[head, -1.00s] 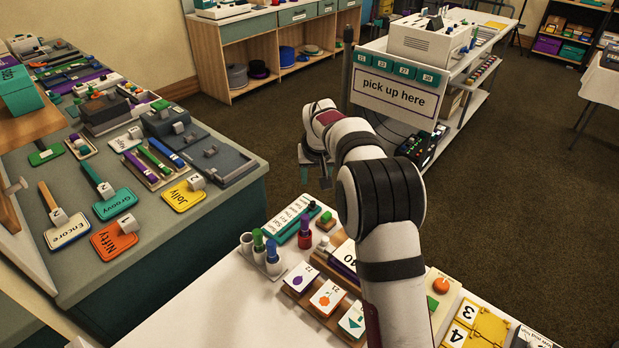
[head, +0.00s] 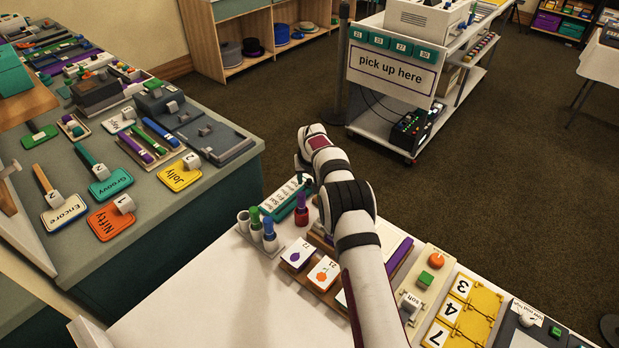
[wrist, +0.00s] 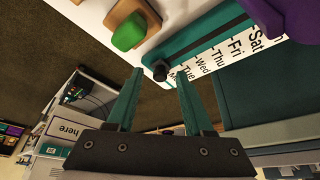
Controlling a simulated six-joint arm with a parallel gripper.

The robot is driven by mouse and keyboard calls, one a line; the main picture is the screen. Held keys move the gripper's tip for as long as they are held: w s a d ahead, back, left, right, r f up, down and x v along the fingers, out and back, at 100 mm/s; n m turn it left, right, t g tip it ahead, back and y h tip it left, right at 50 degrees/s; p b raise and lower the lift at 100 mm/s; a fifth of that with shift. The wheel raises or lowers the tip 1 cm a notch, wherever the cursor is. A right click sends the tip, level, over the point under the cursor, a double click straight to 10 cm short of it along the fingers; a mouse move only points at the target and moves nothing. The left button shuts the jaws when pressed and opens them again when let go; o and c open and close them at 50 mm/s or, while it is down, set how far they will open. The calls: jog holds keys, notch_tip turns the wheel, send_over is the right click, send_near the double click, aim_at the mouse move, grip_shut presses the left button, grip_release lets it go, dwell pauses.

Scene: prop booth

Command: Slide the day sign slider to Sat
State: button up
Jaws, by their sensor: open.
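The day sign is a teal strip with a white label (wrist: 225,58) listing weekdays, with Sat at the far end at upper right in the wrist view. Its black slider knob (wrist: 160,70) stands at the opposite end, by the Mon lettering, which is partly cut off. My gripper (wrist: 161,76) is open, with teal fingers on either side of the knob in that view; I cannot tell whether they touch it. In the head view the day sign (head: 284,200) lies at the table's back edge and my arm partly hides its knob end.
A green block on a wooden base (wrist: 128,36) sits close beside the knob end. A red and purple peg (head: 301,212) and a rack of pegs (head: 255,236) stand near the sign. Open floor lies beyond the table edge.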

grip_shut()
dwell(1.3)
